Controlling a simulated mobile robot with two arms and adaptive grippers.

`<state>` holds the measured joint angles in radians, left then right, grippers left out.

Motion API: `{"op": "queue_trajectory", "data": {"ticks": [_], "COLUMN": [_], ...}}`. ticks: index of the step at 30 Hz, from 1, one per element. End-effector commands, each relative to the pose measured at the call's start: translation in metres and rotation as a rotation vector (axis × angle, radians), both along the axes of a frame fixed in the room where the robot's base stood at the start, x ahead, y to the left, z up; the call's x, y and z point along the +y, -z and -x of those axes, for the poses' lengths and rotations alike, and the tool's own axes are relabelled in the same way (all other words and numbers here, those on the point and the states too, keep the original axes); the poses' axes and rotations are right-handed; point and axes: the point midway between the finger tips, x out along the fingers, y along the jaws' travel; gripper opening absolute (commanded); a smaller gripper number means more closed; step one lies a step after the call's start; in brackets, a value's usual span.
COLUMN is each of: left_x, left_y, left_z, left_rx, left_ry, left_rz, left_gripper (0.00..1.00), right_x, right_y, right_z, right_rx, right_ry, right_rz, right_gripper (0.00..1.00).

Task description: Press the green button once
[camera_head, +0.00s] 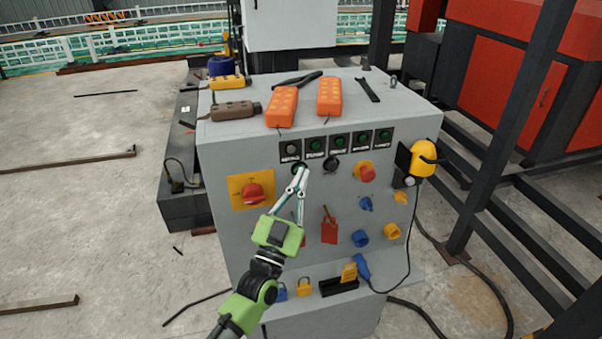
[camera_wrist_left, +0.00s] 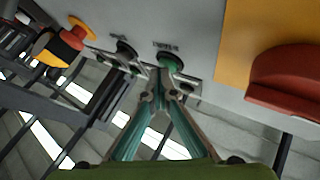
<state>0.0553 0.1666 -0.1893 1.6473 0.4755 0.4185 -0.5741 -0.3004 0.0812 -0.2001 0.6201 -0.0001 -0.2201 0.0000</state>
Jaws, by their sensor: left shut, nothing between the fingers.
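The green button (camera_wrist_left: 171,62) sits on the front panel of the grey control cabinet (camera_head: 232,150). In the head view the fingertips largely cover its place, just under the row of indicator lamps. My left gripper (camera_head: 301,170) is shut and empty, its fingertips pointing at the panel. In the wrist view the left gripper's tips (camera_wrist_left: 162,78) are right at the green button's lower edge; I cannot tell whether they touch it. A black button (camera_head: 331,164) is just to the right; it also shows in the wrist view (camera_wrist_left: 126,48). My right gripper is not in view.
A red rotary switch (camera_head: 253,192) on a yellow plate is left of the fingers. A red emergency stop (camera_head: 366,174) is to the right. Orange pendants (camera_head: 282,106) lie on the cabinet top. A yellow-black device (camera_head: 419,158) hangs at the right edge.

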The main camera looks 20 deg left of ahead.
Motion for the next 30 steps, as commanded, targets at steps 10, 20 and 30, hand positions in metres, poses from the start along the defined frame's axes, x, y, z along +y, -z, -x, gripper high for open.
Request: {"op": "queue_trajectory", "data": {"ticks": [10,20,30], "left_x": [0.0032,0.004,-0.0023], "left_y": [0.0001,-0.0004,-0.0008], "left_z": [-0.0041,-0.0049,0.0048], "left_rx": [0.001,0.0,0.001], "left_ry": [-0.001,-0.001,-0.001], "left_rz": [0.001,0.0,0.001], "left_gripper": [0.0,0.0,0.0], "right_x": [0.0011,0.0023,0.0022], "right_y": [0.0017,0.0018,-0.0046], "right_z": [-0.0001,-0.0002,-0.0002], "right_rx": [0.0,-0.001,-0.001], "right_ry": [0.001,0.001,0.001], "right_rz": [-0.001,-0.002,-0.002], "right_gripper": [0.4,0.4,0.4]}}
